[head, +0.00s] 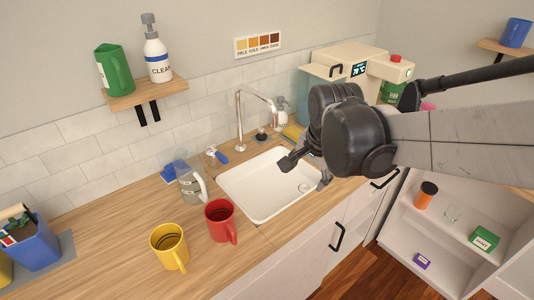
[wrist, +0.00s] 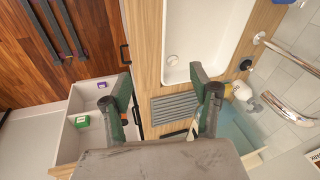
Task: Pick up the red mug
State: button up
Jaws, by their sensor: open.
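The red mug (head: 219,221) stands upright on the wooden counter, left of the sink, in the head view. Its handle points toward the front right. The mug does not show in the wrist view. My gripper (head: 302,163) is over the right part of the sink, up and to the right of the mug and apart from it. In the wrist view my gripper (wrist: 167,92) has its two fingers spread wide with nothing between them.
A yellow mug (head: 169,247) stands close left of the red mug. A clear jug (head: 191,184) stands behind it. The white sink (head: 262,190) and faucet (head: 240,115) are to the right. A blue bin (head: 35,245) is far left. The counter's front strip is clear.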

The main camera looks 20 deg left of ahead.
aim_at(230, 230)
jog(key=a+f+m+p, duration=0.1)
jog(key=a+f+p, duration=0.15)
jog(key=a, duration=0.75)
jog(key=s+a+f+g, duration=0.1)
jog(key=s, duration=0.3)
jog(key=s+a+f+m+g+h+p, duration=0.1)
jog(key=s+a+f, duration=0.1)
jog(key=s, duration=0.3)
jog(key=s+a+f+g+h, duration=0.1)
jog(key=s+a+f, duration=0.1)
jog(key=s, duration=0.3)
jog(key=shift+s+a+f+m, duration=0.1)
jog(key=shift+f+m, duration=0.1)
jog(key=shift+m, duration=0.1)
jog(key=shift+s+f, duration=0.15)
jog(key=shift+f, duration=0.15)
jog(key=f+b, duration=0.1)
jog(key=f, duration=0.2)
jog(key=f+b, duration=0.2)
jog(key=f, duration=0.2)
jog(key=shift+w+a, duration=0.1)
jog(key=shift+w, duration=0.1)
jog(key=shift+r, duration=0.1)
grip_shut()
